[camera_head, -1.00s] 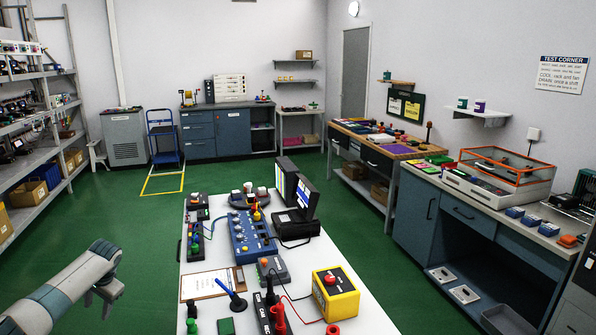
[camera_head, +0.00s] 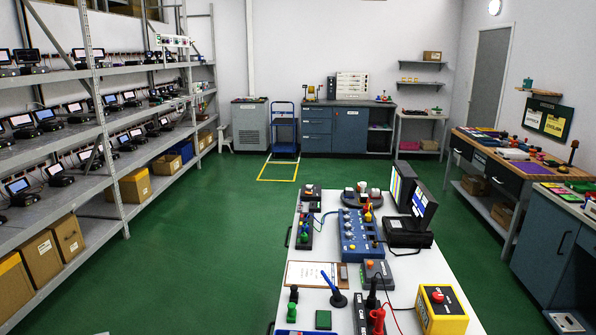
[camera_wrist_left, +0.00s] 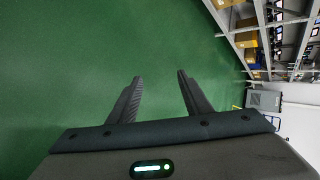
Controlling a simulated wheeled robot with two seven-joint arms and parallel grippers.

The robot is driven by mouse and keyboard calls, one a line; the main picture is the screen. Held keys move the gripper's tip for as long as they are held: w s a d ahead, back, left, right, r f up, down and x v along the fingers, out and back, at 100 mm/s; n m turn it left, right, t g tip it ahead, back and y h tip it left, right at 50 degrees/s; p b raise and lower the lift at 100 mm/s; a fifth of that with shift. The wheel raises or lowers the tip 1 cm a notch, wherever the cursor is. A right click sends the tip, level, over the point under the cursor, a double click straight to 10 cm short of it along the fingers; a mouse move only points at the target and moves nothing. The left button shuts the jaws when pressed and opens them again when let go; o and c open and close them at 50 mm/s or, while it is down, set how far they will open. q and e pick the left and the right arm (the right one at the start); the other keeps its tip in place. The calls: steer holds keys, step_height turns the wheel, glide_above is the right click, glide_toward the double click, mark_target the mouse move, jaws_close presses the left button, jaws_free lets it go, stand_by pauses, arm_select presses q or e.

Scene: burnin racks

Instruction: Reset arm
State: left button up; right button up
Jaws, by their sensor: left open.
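My left gripper (camera_wrist_left: 160,92) shows in the left wrist view. Its two dark fingers are apart, with only green floor between and beyond them, so it is open and empty. In the head view neither of my grippers is in view now. The white table (camera_head: 262,318) stands in front of me, to the right of centre, and my left gripper is not seen over it.
Metal shelves (camera_head: 100,130) with small screen devices and cardboard boxes (camera_head: 136,186) line the left. A blue cart (camera_head: 285,128) stands at the back. Workbenches (camera_head: 545,245) stand on the right. The green floor between shelves and table is clear.

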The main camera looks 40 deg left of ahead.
arm_select(q)
steer(key=s+m, duration=0.1)
steer(key=s, duration=0.6)
steer(key=s+d+f+n+h, duration=0.1)
steer(key=s+d+f+h, duration=0.15)
steer(key=d+f, duration=0.8)
steer(key=s+d+f+h, duration=0.1)
steer(key=s+d+f, duration=0.2)
steer(key=d+f, duration=0.8)
steer(key=s+d+f+h+b, duration=0.1)
steer(key=d+f, duration=0.4)
steer(key=d, duration=1.1)
steer(key=s+d+f+n+h+b, duration=0.1)
steer(key=d+f+h, duration=0.2)
steer(key=d, duration=1.3)
steer(key=s+d+f+n+g+h+b, duration=0.1)
steer(key=d+f, duration=0.7)
steer(key=d, duration=0.9)
steer(key=shift+s+h+b, duration=0.3)
steer(key=shift+s+h, duration=0.15)
